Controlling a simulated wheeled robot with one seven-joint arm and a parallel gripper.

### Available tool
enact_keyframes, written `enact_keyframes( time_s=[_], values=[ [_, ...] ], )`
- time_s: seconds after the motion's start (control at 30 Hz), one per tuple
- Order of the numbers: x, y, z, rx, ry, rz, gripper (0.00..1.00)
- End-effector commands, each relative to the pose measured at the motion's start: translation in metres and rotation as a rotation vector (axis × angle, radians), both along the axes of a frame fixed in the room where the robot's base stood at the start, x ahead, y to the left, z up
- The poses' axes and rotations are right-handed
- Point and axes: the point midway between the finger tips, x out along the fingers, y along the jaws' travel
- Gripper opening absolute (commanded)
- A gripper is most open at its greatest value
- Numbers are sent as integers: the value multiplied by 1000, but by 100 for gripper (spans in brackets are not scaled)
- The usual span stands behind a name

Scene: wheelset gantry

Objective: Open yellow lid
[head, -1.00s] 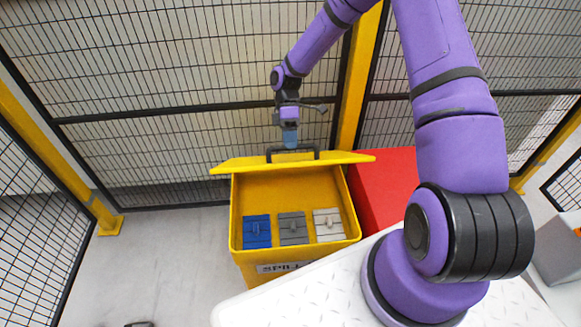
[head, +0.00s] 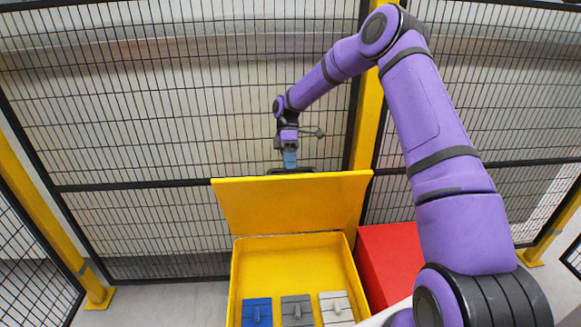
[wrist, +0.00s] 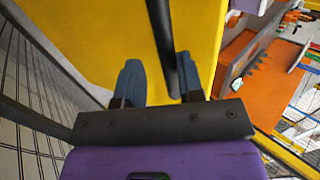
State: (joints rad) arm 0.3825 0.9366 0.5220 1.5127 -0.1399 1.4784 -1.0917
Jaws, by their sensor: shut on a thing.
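The yellow lid (head: 295,207) stands steeply raised at the back of the yellow box (head: 236,285), its inner face toward the head camera. Its dark handle (head: 308,170) shows just above the top edge. My gripper (head: 290,163) is at that top edge, shut on the handle. In the wrist view, the black handle bar (wrist: 162,42) runs between the two blue-grey fingers of my gripper (wrist: 158,68), with the yellow lid (wrist: 110,35) beyond. The exact finger contact is partly hidden in the head view.
Inside the box lie a blue (head: 257,313), a grey (head: 297,312) and a whitish block (head: 336,308). A red box (head: 385,262) stands close on the right. Mesh fencing (head: 130,130) and a yellow post (head: 366,110) rise close behind the lid.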

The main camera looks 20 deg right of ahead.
Motion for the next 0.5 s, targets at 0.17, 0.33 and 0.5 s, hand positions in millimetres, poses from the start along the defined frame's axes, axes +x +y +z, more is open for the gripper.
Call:
enact_keyframes(
  time_s=[0.17,0.33,0.5],
  values=[
    [-1,-4,-10,-7,-1,-4,0],
    [-1,-4,-10,-6,0,-4,42],
    [-1,-3,-8,-5,-1,-4,42]
  ],
)
